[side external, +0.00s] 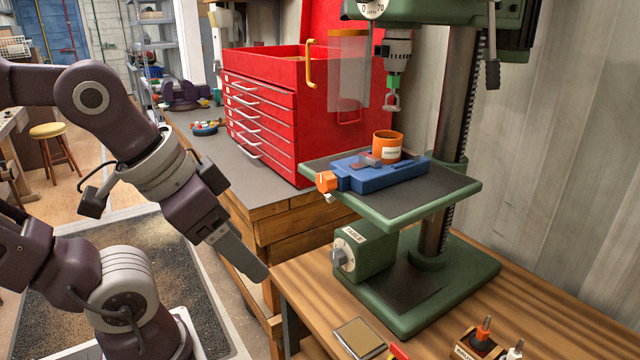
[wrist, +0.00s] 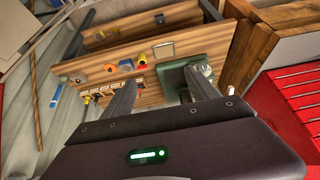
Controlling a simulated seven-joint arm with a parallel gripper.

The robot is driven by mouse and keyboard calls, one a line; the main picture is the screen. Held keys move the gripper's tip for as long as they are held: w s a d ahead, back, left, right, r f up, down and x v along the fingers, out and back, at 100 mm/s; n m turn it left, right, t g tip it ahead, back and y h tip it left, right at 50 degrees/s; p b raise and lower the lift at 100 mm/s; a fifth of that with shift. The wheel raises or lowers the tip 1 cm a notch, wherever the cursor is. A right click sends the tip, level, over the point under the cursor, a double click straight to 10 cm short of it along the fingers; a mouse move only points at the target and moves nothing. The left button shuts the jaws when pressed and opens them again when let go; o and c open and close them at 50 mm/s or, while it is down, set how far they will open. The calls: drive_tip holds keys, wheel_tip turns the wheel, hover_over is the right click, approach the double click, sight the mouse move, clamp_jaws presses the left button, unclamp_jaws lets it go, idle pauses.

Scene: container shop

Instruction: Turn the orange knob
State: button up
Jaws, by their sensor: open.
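The orange knob (side external: 327,182) sits at the left end of a blue vise (side external: 385,173) on the drill press's green-edged table (side external: 430,205). An orange cup (side external: 388,145) with a white label stands on the vise. My gripper (side external: 262,276) is left of and below the knob, apart from it, pointing down to the right near the wooden bench edge. In the wrist view its two fingers (wrist: 160,90) are spread with nothing between them.
The green drill press base (side external: 440,275) stands on the wooden bench, with a grey knob (side external: 343,260) on a box at its left. A red tool chest (side external: 268,110) stands behind. A small tray (side external: 360,338) and small tools (side external: 482,335) lie at the bench front.

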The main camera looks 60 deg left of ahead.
drive_tip(key=shift+y, duration=0.5)
drive_tip(key=w+r, duration=0.1)
drive_tip(key=w, duration=0.1)
drive_tip(key=w+a+r, duration=0.2)
drive_tip(key=w+r, duration=0.1)
drive_tip(key=shift+w, duration=0.3)
drive_tip(key=shift+c, duration=0.5)
drive_tip(key=g+y, duration=0.1)
drive_tip(key=y, duration=0.1)
approach(324, 175)
wheel_tip(324, 175, down, 3)
drive_tip(key=shift+m, duration=0.3)
drive_tip(key=x, duration=0.4)
drive_tip(key=w+x, duration=0.1)
drive_tip(key=x, duration=0.2)
drive_tip(key=shift+a+r, duration=0.35)
drive_tip(key=shift+w+a+f, duration=0.1)
drive_tip(key=shift+w+f, duration=0.1)
drive_tip(key=shift+f, duration=0.1)
drive_tip(key=shift+c, duration=0.5)
clamp_jaws()
